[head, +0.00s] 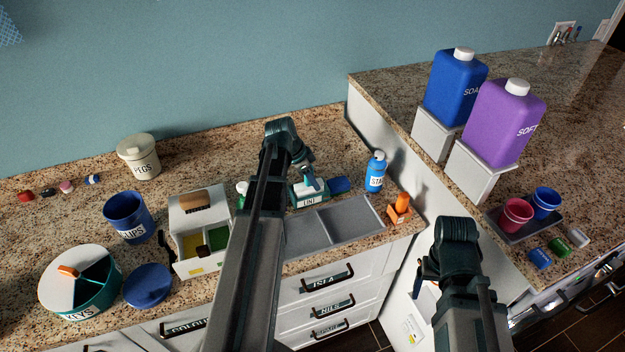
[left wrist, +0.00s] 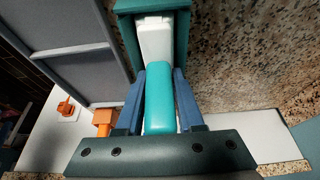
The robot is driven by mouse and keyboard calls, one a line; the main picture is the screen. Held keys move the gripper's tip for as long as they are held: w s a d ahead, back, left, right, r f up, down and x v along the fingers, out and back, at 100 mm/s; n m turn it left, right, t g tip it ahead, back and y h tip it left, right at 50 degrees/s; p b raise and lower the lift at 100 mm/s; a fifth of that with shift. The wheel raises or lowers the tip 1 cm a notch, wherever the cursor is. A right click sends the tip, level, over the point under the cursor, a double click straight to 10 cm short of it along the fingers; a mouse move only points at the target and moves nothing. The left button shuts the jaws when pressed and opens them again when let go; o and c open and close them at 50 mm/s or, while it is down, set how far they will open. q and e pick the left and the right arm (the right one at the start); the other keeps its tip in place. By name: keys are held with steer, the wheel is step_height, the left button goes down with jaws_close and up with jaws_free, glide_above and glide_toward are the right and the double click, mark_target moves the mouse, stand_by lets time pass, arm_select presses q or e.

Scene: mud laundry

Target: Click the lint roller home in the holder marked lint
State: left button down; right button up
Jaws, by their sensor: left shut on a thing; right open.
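The lint roller has a teal handle (left wrist: 160,105) and a white head (left wrist: 157,38), seen in the left wrist view. My left gripper (left wrist: 160,92) is shut on the handle, one blue finger on each side. The white head lies between the teal walls of the holder (left wrist: 124,28); whether it is fully seated I cannot tell. In the head view the holder marked LINT (head: 310,199) stands on the counter behind the grey tray, with my left gripper (head: 316,185) low over it, hiding most of the roller. My right gripper (head: 424,272) is open, low in front of the right counter.
The two-part grey tray (head: 345,225) lies in front of the holder. A blue bottle (head: 375,172) and an orange item (head: 399,210) stand to its right. A white box (head: 200,225) with compartments is at left. The raised right counter (head: 385,95) bounds this side.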

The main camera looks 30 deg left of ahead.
arm_select(q)
steer(key=shift+f, duration=0.2)
steer(key=shift+c, duration=2.2)
jaws_free()
steer(key=shift+r, duration=0.1)
steer(key=shift+r, duration=0.1)
steer(key=p+v, duration=1.2)
steer(key=v, duration=0.1)
steer(key=shift+a+r+p, duration=0.2)
steer(key=shift+p, duration=0.1)
steer(key=shift+s, duration=0.1)
